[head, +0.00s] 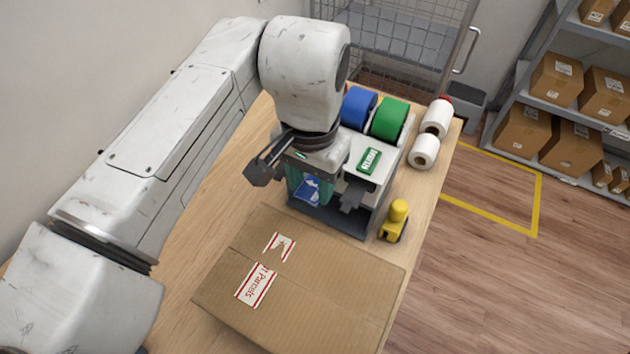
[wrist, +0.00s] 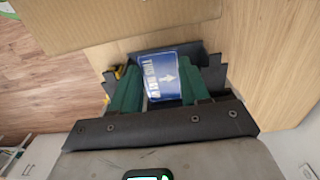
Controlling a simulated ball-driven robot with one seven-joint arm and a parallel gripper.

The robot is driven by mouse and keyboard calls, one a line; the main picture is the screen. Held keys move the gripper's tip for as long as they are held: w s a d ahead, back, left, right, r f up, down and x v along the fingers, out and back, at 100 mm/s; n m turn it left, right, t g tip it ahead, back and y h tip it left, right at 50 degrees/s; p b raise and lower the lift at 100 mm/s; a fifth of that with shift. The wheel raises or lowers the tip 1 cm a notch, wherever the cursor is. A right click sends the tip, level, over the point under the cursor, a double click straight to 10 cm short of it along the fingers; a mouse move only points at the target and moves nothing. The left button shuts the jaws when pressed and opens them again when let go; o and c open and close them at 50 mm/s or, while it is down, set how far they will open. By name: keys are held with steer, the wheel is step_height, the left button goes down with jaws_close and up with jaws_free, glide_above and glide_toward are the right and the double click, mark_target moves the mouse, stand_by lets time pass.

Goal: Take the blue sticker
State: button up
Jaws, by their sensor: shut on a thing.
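The blue sticker (head: 309,188), with a white arrow and white lettering, is at the left front of the label dispenser. It also shows in the wrist view (wrist: 161,84), lying between my two green fingers. My gripper (head: 311,192) is shut on the sticker, fingers down; in the wrist view my gripper (wrist: 160,92) has a finger at each side of it. Dark grey parts of the dispenser (head: 338,222) lie right around and below the sticker. I cannot tell whether the sticker is clear of them. My arm hides the dispenser's upper left.
A taped cardboard box (head: 335,290) stands just in front of the dispenser. A yellow tape tool (head: 396,218) is to its right. Blue (head: 358,107) and green (head: 390,119) rolls sit at its back, with white rolls (head: 424,151) beside. Bare counter (head: 190,236) shows at left.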

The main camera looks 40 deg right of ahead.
steer(key=shift+s+a+r+p, duration=0.15)
steer(key=shift+a+r+p, duration=0.15)
steer(key=shift+r+p, duration=0.5)
steer(key=shift+s+a+r+p, duration=0.1)
steer(key=shift+a+r+p, duration=0.15)
steer(key=shift+r+p, duration=0.5)
step_height(320, 180, up, 9)
steer(key=d+p, duration=0.1)
steer(key=p, duration=0.2)
steer(key=shift+w, duration=0.25)
steer(key=shift+f, duration=0.1)
